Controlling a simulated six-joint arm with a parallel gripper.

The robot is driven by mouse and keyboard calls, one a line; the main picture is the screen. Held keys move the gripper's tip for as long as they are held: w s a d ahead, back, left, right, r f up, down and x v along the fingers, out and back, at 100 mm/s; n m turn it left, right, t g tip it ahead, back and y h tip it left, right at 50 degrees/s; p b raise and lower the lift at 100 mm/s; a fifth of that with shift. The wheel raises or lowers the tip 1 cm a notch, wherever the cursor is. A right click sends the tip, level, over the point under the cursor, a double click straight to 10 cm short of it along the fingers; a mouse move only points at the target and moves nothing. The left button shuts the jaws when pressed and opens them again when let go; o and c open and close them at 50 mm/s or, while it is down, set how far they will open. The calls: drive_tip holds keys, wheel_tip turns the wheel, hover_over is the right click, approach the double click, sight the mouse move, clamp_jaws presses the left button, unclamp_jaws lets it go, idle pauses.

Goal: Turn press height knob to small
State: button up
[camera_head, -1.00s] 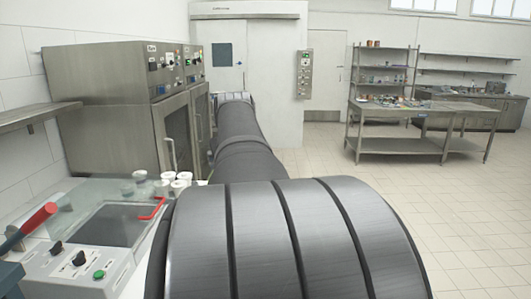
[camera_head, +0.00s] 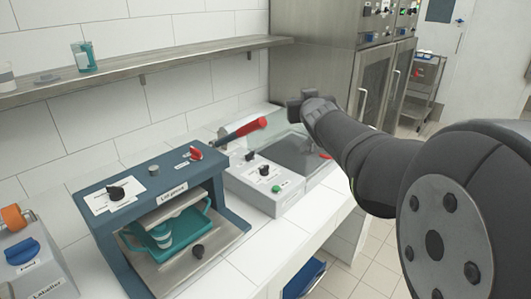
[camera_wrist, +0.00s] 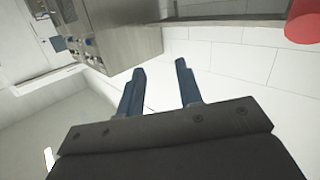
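The blue lid press (camera_head: 215,190) stands on the counter, and its front label is readable. A black knob (camera_head: 115,192) sits on a white label at its top left, pointing roughly right. A red knob (camera_head: 195,153) sits on another white label at its top right. The small print is too fine to read, so I cannot tell which is the height knob.
A red-handled lever (camera_head: 240,131) rises by the grey sealing machine (camera_head: 265,180) between the press and my arm. A labeller (camera_head: 35,265) is left of the press. A wall shelf (camera_head: 150,73) runs above. A teal cup and tray (camera_head: 165,235) are inside the press.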

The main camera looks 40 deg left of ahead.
drive_tip(key=s+a+f+n+g+y, duration=0.2)
drive_tip(key=s+a+n+g+y, duration=0.25)
drive_tip(key=s, duration=0.75)
drive_tip(key=s+a+f+n+g+y, duration=0.1)
drive_tip(key=s+a+n+g+y, duration=0.15)
drive_tip(key=s+a+g, duration=0.65)
drive_tip(key=n+g+h, duration=0.3)
drive_tip(key=n+g, duration=0.3)
drive_tip(key=g, duration=0.1)
approach(122, 189)
drive_tip(key=x, duration=1.2)
drive_tip(key=shift+a+f, duration=0.1)
drive_tip(key=shift+a, duration=0.1)
clamp_jaws()
